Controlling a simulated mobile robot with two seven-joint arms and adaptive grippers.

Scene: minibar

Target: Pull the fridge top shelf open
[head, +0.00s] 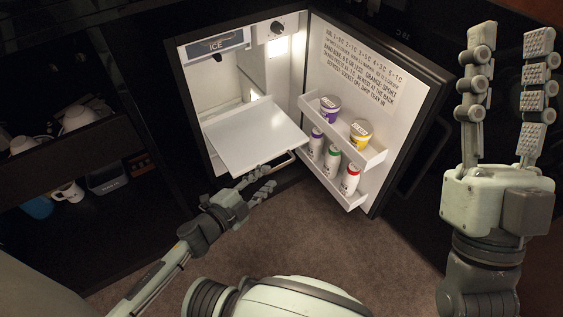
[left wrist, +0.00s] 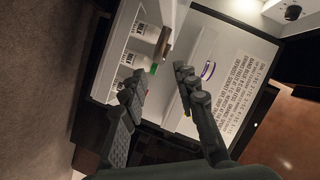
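The fridge (head: 183,100) stands open. Its white top shelf (head: 255,138) slopes in the picture and sticks out past the front of the cabinet. A thin handle-like bar (head: 284,164) shows just below the shelf's front edge. My left gripper (head: 268,179) is just below and in front of that edge. Whether a finger touches the shelf cannot be told. My right gripper (head: 510,32) is open and empty, raised at the right, away from the fridge.
The fridge door (head: 398,105) stands open to the right. Its racks hold a purple-banded tub (head: 330,109), a yellow tub (head: 360,134) and several bottles (head: 349,180). An ICE compartment (head: 215,45) is at the top left. Dark shelves with cups (head: 68,191) stand left. Carpet (head: 345,245) is clear.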

